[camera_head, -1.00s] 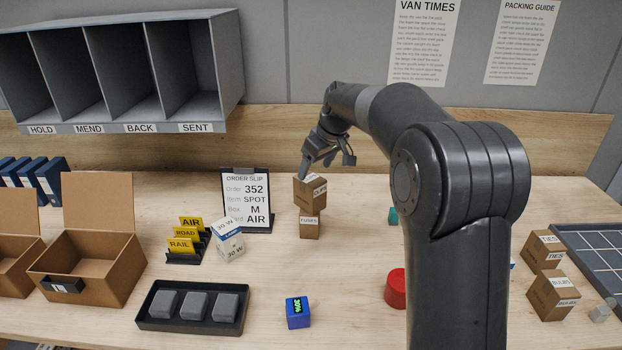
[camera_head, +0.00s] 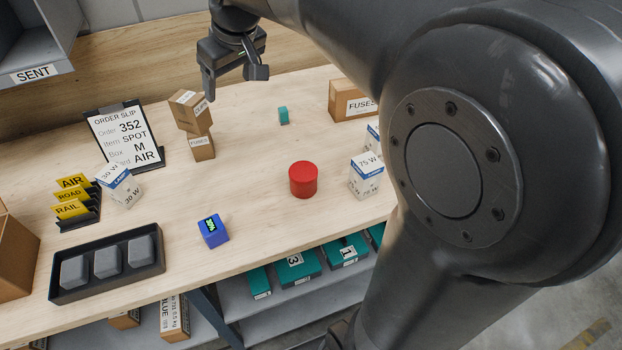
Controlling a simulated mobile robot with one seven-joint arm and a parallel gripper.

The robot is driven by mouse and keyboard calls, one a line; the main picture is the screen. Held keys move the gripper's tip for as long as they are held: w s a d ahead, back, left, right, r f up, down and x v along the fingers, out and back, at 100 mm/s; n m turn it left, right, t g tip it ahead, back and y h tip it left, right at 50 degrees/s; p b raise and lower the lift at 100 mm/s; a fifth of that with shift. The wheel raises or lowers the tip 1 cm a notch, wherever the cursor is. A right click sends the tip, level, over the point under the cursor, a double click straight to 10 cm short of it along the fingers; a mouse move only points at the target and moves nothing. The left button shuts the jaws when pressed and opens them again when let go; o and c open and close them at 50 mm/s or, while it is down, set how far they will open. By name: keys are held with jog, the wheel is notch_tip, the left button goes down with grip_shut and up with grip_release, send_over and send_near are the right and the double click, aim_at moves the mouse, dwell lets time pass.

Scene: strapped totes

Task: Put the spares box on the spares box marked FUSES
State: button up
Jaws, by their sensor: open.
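A small brown spares box (camera_head: 188,112) sits tilted and turned on top of the spares box marked FUSES (camera_head: 203,147), which stands on the table beside the order slip. The upper box's label is too small to read. My gripper (camera_head: 237,82) is open and empty, above and to the right of the two stacked boxes, apart from them.
The order slip stand (camera_head: 125,137) is left of the stack. The table between stack and red cylinder is clear.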

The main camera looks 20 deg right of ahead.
jog(key=s+d+f+m+h, duration=0.1)
jog(key=s+d+f+m, duration=0.1)
jog(key=s, duration=0.9)
jog(key=s+d+f+m+t, duration=0.1)
jog(key=s+d+f+m, duration=0.2)
jog(key=s, duration=0.9)
notch_tip(320, 180, down, 3)
jog(key=shift+s+d+r+h, duration=0.15)
jog(key=shift+d+h, duration=0.25)
jog(key=shift+d, duration=0.7)
